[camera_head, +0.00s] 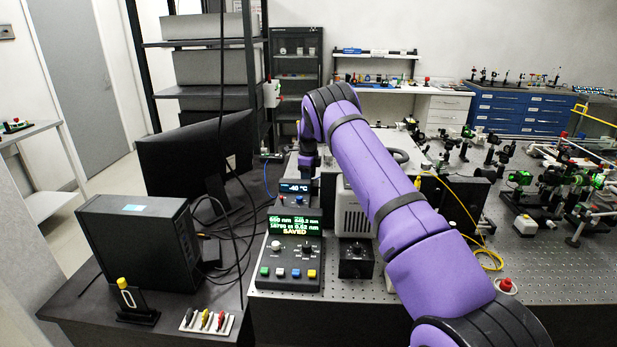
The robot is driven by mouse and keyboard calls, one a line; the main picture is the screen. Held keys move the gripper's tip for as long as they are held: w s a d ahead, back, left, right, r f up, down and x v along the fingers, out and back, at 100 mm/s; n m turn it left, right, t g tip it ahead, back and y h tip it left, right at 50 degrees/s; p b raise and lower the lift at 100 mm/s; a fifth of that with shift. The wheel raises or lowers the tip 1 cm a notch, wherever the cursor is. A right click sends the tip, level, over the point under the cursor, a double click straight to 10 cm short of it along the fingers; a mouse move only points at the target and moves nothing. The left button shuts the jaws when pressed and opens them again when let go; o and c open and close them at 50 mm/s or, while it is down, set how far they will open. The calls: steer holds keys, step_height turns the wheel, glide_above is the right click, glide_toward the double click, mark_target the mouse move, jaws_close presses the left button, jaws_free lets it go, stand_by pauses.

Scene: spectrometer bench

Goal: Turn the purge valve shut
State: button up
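My purple arm reaches from the lower right over the optical bench and bends down at its far end. My gripper (308,161) is small and dark there, just behind the box with the "-40 °C" display (296,188). Its fingertips are hidden or too small to make out, so I cannot tell whether they touch anything. I cannot clearly pick out the purge valve; the arm end and the display box cover that spot. A thin blue hose (266,172) curves up beside it on the left.
A control box (294,252) with a green "SAVED" readout stands in front, beside a black knob box (356,260). A monitor (196,160) and a black computer case (140,245) stand at left. Cables hang between. Optics fill the bench at right.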

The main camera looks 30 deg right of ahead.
step_height(320, 180, up, 11)
stand_by(0.8)
stand_by(0.4)
steer(key=s+a+r+n+t, duration=0.1)
steer(key=s+a+r+n, duration=0.35)
steer(key=s+r, duration=0.5)
steer(key=s+a+r+n+t, duration=0.1)
steer(key=s+a+r+n, duration=0.5)
steer(key=r, duration=0.7)
steer(key=s+a+r+n+t, duration=0.1)
steer(key=s+a+r+n, duration=0.2)
steer(key=s, duration=0.6)
steer(key=s+a+r+n, duration=0.2)
steer(key=s+r+n, duration=0.15)
steer(key=s, duration=0.55)
steer(key=s+a+f+n, duration=0.2)
steer(key=s+n, duration=0.1)
steer(key=s, duration=0.5)
steer(key=s+a+f+n+t, duration=0.1)
steer(key=s+n, duration=0.3)
steer(key=s, duration=0.4)
steer(key=s+a+f+n+t, duration=0.1)
steer(key=s+a+f+n, duration=0.2)
steer(key=s, duration=0.5)
steer(key=shift+s+a+n, duration=0.2)
steer(key=shift+a+n, duration=0.05)
steer(key=shift+n, duration=0.05)
